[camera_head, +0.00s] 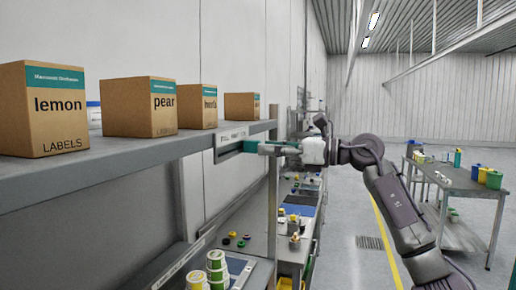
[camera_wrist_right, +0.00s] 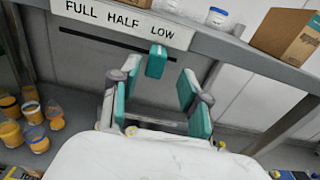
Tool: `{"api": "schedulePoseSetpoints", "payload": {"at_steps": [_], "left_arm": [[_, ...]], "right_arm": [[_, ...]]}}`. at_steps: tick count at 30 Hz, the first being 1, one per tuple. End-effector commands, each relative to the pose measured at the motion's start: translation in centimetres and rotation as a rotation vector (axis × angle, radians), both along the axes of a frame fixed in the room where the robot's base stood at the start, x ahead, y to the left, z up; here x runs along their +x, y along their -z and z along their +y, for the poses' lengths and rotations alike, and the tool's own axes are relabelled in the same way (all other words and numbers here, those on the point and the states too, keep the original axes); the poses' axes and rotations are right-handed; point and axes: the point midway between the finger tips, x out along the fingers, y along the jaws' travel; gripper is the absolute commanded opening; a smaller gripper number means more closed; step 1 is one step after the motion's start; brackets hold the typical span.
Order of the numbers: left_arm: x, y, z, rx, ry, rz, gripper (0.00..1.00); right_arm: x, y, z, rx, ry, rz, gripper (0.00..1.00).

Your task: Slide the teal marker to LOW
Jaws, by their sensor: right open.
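The teal marker (camera_wrist_right: 156,60) sits on a dark slot under a white label strip (camera_wrist_right: 122,24) reading FULL, HALF, LOW from left to right. In the right wrist view it is below the strip, between HALF and LOW. My right gripper (camera_wrist_right: 156,98) is open, its two teal-padded fingers on either side of the space just in front of the marker; I see no contact. In the head view my right gripper (camera_head: 268,148) reaches from the right to the shelf edge by the label strip (camera_head: 232,136). The marker cannot be told from the teal fingers there. My left gripper is out of view.
Cardboard boxes (camera_head: 140,106) stand on the grey shelf (camera_head: 100,166) above. A shelf post (camera_head: 272,200) is close to my right gripper. Orange-filled jars (camera_wrist_right: 35,138) stand at left in the wrist view. A side table (camera_head: 460,184) stands at right.

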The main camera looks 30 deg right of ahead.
Motion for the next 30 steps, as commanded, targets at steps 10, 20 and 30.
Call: {"api": "schedulePoseSetpoints", "payload": {"at_steps": [10, 20, 30], "left_arm": [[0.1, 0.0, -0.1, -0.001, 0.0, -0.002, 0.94], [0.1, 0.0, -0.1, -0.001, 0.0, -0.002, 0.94], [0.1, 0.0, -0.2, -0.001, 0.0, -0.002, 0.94]], "right_arm": [[-4.9, 0.1, -4.6, -0.001, 0.002, 0.003, 0.46], [-6.0, 0.0, -5.5, 0.0, 0.001, 0.0, 0.46], [-6.0, 0.0, -5.5, 0.0, 0.001, 0.0, 0.46]]}}
